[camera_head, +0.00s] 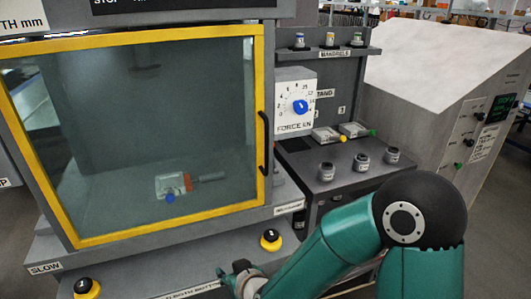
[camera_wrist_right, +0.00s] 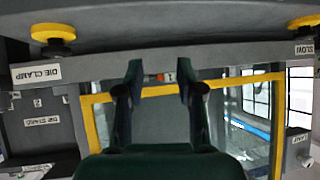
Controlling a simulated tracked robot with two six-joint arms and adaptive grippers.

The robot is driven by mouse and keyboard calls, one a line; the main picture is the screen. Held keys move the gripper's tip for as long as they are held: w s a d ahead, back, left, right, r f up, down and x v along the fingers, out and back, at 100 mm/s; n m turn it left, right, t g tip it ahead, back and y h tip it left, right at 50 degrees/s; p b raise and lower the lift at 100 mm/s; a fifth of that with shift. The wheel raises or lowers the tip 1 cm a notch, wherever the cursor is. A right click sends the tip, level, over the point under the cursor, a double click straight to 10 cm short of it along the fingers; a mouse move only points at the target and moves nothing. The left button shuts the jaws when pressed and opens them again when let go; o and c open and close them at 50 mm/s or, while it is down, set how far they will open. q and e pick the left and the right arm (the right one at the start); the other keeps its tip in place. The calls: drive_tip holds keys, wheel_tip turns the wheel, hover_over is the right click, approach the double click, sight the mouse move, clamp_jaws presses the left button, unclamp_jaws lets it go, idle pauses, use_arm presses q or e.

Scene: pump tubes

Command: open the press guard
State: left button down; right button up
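The press guard (camera_head: 258,90) is a clear pane in a yellow frame on the front of the grey press, and it looks shut. Its black vertical handle (camera_head: 264,140) is on the right side of the frame. The guard's yellow frame also shows in the right wrist view (camera_wrist_right: 95,125), upside down. My right gripper (camera_wrist_right: 159,75) is open, its two dark fingers apart with nothing between them. In the head view my right arm reaches to the bottom middle, below the guard and handle; the fingers are hard to make out there. My left gripper is not in view.
Yellow-and-black buttons (camera_head: 270,240) sit on the ledge below the guard. Right of the handle are the force dial (camera_head: 296,103) and a die stand (camera_head: 340,150) with small weights. A small clamp-like part (camera_head: 172,184) lies behind the pane. A sloped console (camera_head: 450,90) stands at right.

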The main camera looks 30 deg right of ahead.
drive_tip(key=s+d+r+m+t+h, duration=0.1)
drive_tip(key=s+d+r+t+h, duration=0.15)
drive_tip(key=r, duration=0.55)
drive_tip(key=s+d+r+m+t+h+b, duration=0.15)
drive_tip(key=d+r, duration=0.25)
drive_tip(key=r, duration=0.4)
drive_tip(key=s+d+r+m+t+h, duration=0.1)
drive_tip(key=s+d+r+t+h, duration=0.15)
drive_tip(key=r, duration=0.65)
drive_tip(key=p, duration=0.5)
approach(266, 148)
drive_tip(key=shift+g+h, duration=0.45)
drive_tip(key=p+x, duration=0.1)
drive_tip(key=x, duration=0.4)
drive_tip(key=p+x, duration=0.1)
drive_tip(key=x, duration=0.4)
drive_tip(key=shift+w+r, duration=0.2)
drive_tip(key=shift+w, duration=0.15)
clamp_jaws()
drive_tip(key=shift+a, duration=0.2)
